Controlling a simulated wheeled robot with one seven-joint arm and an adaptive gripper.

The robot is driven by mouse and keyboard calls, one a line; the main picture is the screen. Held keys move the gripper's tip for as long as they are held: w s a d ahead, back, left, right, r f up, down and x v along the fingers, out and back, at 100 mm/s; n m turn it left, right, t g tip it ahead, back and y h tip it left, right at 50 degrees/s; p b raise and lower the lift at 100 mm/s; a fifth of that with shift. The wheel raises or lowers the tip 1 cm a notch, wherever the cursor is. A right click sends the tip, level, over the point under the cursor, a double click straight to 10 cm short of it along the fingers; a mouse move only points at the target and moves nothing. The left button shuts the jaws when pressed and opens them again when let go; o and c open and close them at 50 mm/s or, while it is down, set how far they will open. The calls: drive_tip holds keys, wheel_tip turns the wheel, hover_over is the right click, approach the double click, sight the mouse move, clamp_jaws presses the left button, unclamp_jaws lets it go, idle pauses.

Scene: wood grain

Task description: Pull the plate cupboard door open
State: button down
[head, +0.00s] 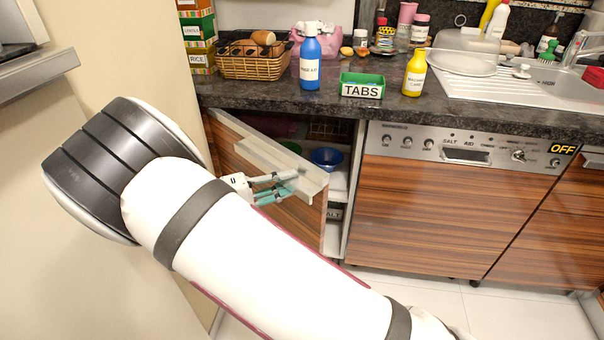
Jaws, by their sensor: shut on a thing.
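The plate cupboard door (270,180), with wood grain and a pale top edge, stands partly open below the counter. It swings out from its left side, and the cupboard interior shows to its right, with a blue bowl (327,158) inside. My gripper (284,184) is at the upper part of the door, shut on the pale door edge or its handle strip; I cannot tell exactly which. My white arm hides the lower part of the door.
A dishwasher (450,200) stands right of the cupboard. The tiled floor (510,310) in front is clear.

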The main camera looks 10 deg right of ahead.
drive_tip(key=shift+s+a+f+g, duration=0.3)
drive_tip(key=shift+s+a, duration=0.1)
drive_tip(key=shift+a, duration=0.25)
drive_tip(key=c, duration=1.4)
unclamp_jaws()
drive_tip(key=shift+c, duration=0.2)
drive_tip(key=shift+r, duration=0.15)
drive_tip(key=shift+w, duration=0.1)
